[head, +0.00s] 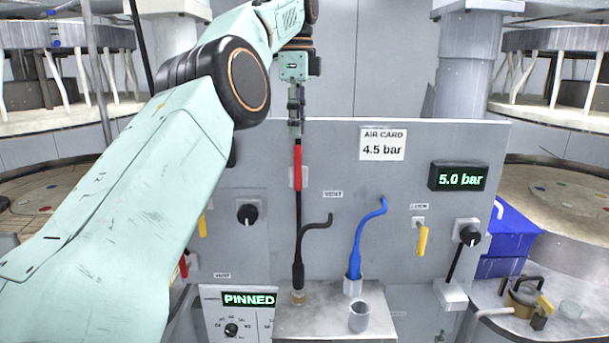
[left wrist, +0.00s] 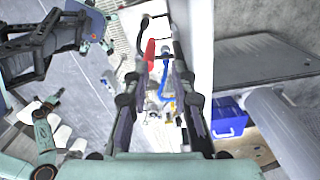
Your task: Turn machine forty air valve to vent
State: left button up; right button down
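My left gripper (head: 295,128) points down in front of the grey panel (head: 385,200), just above an upright red handle (head: 297,165). In the left wrist view its two dark fingers stand apart (left wrist: 158,30). The red handle (left wrist: 150,53) shows between them, nearer the left finger; I cannot tell whether it touches. A yellow lever (head: 422,241) hangs down at right; another yellow lever (head: 203,224) is partly behind my arm. Small labels sit at the middle (head: 333,194) and lower left (head: 222,275); machine numbers are not readable. My right gripper cannot be made out.
A black hose (head: 298,270) and blue hose (head: 355,262) stand in front of the panel, beside an empty cup (head: 359,317). Displays read 5.0 bar (head: 459,178) and PINNED (head: 249,299); a card (head: 383,144) reads 4.5 bar. A blue bin (head: 507,235) stands right.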

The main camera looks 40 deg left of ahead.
pick_arm(q)
jog(key=shift+s+d+r, duration=0.2)
jog(key=shift+s+d, duration=0.25)
jog(key=shift+s+d+r, duration=0.15)
jog(key=shift+s+d, duration=0.25)
jog(key=shift+d, duration=0.05)
send_over(299, 176)
jog(key=a, duration=0.2)
notch_tip(299, 176, down, 5)
jog(key=f, duration=0.1)
jog(key=d+f, duration=0.2)
jog(key=f, duration=0.1)
jog(key=shift+s, duration=0.1)
jog(key=f, duration=0.2)
jog(key=w+a+f, duration=0.1)
jog(key=shift+a+f, duration=0.1)
jog(key=shift+s+d+r, duration=0.3)
jog(key=shift+s+d, duration=0.05)
jog(key=shift+c, duration=0.2)
jog(key=shift+d, duration=0.1)
jog(key=shift+c, duration=0.6)
jog(key=shift+w+a+f, duration=0.15)
jog(key=shift+w+a, duration=0.05)
jog(key=c, duration=0.3)
grip_shut()
